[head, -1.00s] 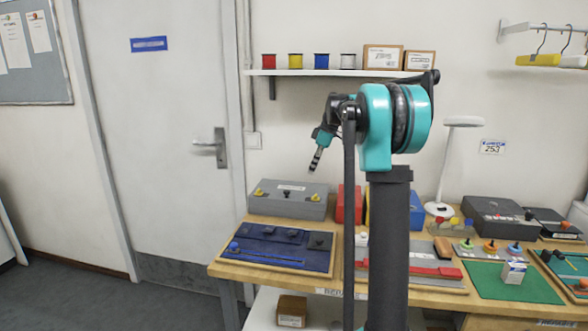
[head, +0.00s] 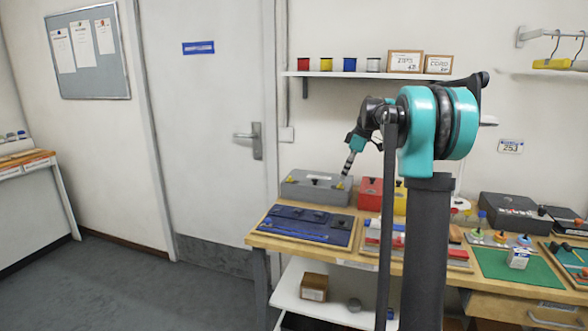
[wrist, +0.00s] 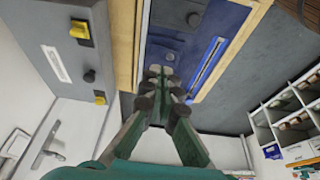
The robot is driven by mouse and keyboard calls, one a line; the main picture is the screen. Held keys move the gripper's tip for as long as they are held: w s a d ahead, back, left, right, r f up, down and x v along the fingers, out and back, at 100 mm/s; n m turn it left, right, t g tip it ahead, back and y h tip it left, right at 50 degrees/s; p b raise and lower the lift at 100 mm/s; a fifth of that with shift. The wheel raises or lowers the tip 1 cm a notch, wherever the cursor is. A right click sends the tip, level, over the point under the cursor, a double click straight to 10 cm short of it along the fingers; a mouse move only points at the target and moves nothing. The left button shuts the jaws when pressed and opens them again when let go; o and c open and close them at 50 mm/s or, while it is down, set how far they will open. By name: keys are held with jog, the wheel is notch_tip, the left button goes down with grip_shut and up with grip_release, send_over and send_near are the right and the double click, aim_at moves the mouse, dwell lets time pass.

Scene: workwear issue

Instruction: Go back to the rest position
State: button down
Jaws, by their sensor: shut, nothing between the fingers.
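My gripper (head: 347,172) is shut and empty. In the head view it points down and to the left, with its tip in front of the grey box (head: 303,191) in the picture. I cannot tell its exact height. In the wrist view the closed fingertips (wrist: 163,76) show over the lower edge of the blue panel (wrist: 185,45), with no object between them. My arm's teal joint and dark column stand in front of the workbench and hide part of it.
The workbench (head: 268,237) holds the blue panel, red and yellow boxes, a green mat (head: 535,281) and several small parts. A shelf (head: 340,74) with spools hangs above. The door (head: 205,130) and open floor (head: 140,285) are to the left.

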jog(key=s+f+m, duration=0.2)
jog(key=s+f, duration=0.1)
jog(key=s, duration=0.3)
jog(key=s+f+m+t+h, duration=0.1)
jog(key=s+f+m, duration=0.1)
jog(key=s+f, duration=0.2)
jog(key=s+f+m, duration=0.3)
jog(key=s, duration=0.4)
jog(key=shift+s+a+f+h, duration=0.3)
jog(key=shift+a+f+h, duration=0.05)
jog(key=shift+f+h, duration=0.05)
jog(key=s+f+m+t+h, duration=0.1)
jog(key=s+f+m, duration=0.2)
jog(key=s+f, duration=0.4)
jog(key=s+d+f+m+t, duration=0.1)
jog(key=s+f+m, duration=0.3)
jog(key=s, duration=1)
notch_tip(320, 180, down, 3)
jog(key=shift+s+d+r+h, duration=0.15)
jog(key=shift+s+h, duration=0.1)
jog(key=shift+h, duration=0.15)
